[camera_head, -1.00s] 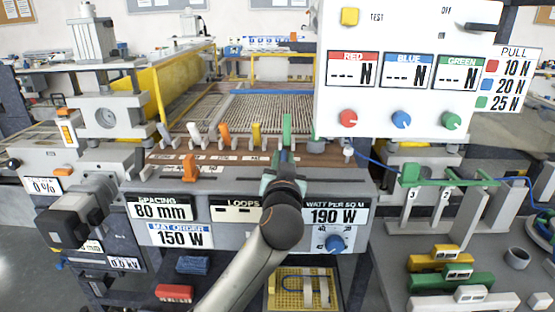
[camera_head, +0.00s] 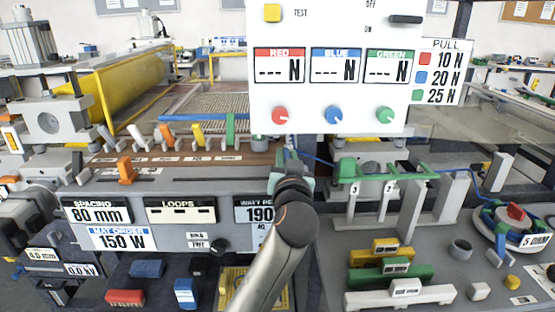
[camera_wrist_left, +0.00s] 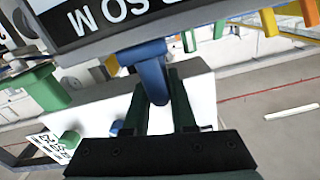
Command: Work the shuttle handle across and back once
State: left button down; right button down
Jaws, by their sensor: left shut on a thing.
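A blue handle (camera_wrist_left: 150,72) sits between the fingers of my left gripper in the left wrist view; I take it for the shuttle handle. My left gripper (camera_head: 293,163) is shut on it, at the right end of the grey control bench in the head view. There, the gripper and wrist mostly hide the handle. An orange lever (camera_head: 125,169) stands at the left of the slot along the bench top. My right gripper is not in view.
A row of levers, including a green one (camera_head: 230,130), stands behind the slot. A white force display (camera_head: 333,100) hangs above. To the right are a green bracket (camera_head: 375,170) with a blue cable and a table with coloured blocks (camera_head: 390,270).

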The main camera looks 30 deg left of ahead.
pick_arm(q)
jog(key=shift+w+d, duration=0.25)
jog(key=shift+d, duration=0.25)
jog(key=shift+r, duration=0.1)
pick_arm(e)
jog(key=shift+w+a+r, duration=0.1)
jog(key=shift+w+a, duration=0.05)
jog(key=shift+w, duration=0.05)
pick_arm(q)
jog(key=shift+d, duration=0.1)
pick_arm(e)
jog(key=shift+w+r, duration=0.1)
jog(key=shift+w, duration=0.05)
pick_arm(q)
jog(key=c, duration=0.8)
grip_release()
jog(key=shift+w, duration=0.1)
jog(key=shift+o, duration=0.2)
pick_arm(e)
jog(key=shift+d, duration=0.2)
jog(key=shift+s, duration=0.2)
